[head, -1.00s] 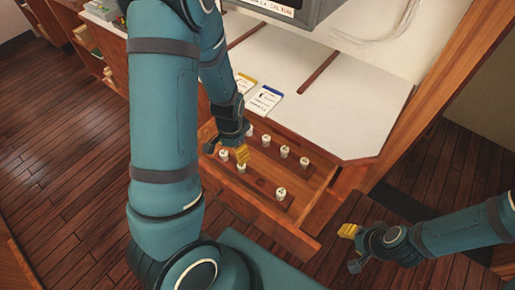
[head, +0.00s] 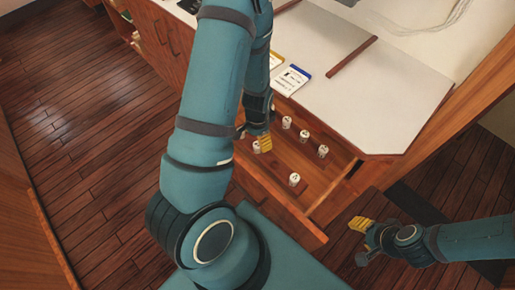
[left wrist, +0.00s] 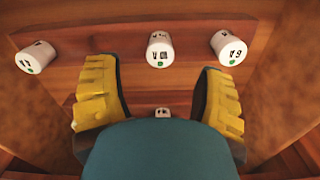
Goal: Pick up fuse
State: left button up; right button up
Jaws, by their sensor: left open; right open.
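Several small white cylindrical fuses stand in an open wooden drawer (head: 313,207). One fuse (head: 294,179) is near the drawer's front, and others form a row behind it, such as this fuse (head: 323,151). My left gripper (head: 255,138) is open over the drawer's left part, partly hiding a fuse (head: 256,147). In the left wrist view, its yellow-padded fingers (left wrist: 160,85) are apart with nothing held. A fuse (left wrist: 160,48) is beyond the fingertips, between their lines; others are at left (left wrist: 35,57) and right (left wrist: 229,46). My right gripper (head: 360,241) is open and empty, away from the drawer.
A white-topped counter (head: 375,105) lies above the drawer, with blue- and yellow-edged cards (head: 292,80) and a wooden strip (head: 351,57). A wooden post (head: 462,95) rises at right. Wooden floor (head: 70,130) is open at left.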

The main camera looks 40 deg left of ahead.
aim_at(257, 144)
pick_arm(q)
notch_tip(257, 144, down, 5)
jog(key=shift+r+b, duration=0.1)
jog(key=shift+b, duration=0.5)
jog(key=shift+o, duration=0.2)
grip_shut()
jog(key=shift+r, duration=0.1)
